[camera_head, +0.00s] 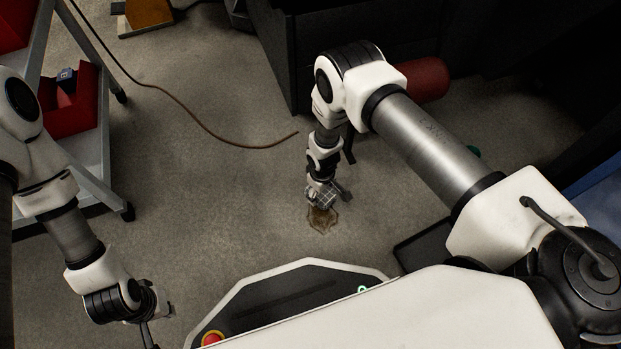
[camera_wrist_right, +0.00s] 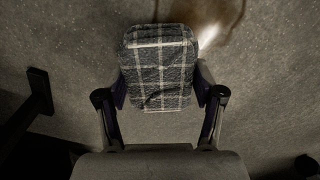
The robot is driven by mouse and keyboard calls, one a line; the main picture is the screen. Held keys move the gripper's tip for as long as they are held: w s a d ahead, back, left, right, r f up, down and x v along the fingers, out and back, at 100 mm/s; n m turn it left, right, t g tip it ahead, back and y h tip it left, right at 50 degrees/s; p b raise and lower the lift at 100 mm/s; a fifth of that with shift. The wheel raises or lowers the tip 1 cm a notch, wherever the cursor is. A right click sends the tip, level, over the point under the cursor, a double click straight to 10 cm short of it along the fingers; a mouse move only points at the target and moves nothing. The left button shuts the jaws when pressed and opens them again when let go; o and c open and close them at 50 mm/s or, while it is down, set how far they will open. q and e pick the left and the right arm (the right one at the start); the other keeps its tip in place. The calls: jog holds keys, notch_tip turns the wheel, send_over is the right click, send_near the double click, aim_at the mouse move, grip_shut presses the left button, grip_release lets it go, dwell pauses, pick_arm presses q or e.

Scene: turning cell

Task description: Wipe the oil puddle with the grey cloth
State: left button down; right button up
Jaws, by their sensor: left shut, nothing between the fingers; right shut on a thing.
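The grey checked cloth (camera_wrist_right: 160,62) is folded into a pad and held between the fingers of my right gripper (camera_wrist_right: 160,98). In the head view the cloth (camera_head: 322,196) shows small below my right wrist, low over the floor. The brown oil puddle (camera_head: 322,220) lies on the concrete just below the cloth in that picture. In the right wrist view the puddle (camera_wrist_right: 212,14) shows as a shiny brown patch at the top, partly hidden behind the cloth. I cannot tell whether the cloth touches the floor. My left gripper (camera_head: 149,338) is shut and empty at the lower left.
A brown cable (camera_head: 205,125) runs over the floor. A grey wheeled cart (camera_head: 88,150) with red bins (camera_head: 70,103) stands at the left. A dark machine (camera_head: 290,60) and a red cylinder (camera_head: 428,78) are at the back. The floor left of the puddle is clear.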

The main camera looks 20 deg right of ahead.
jog(key=shift+r+p, duration=2.25)
jog(key=shift+r, duration=0.7)
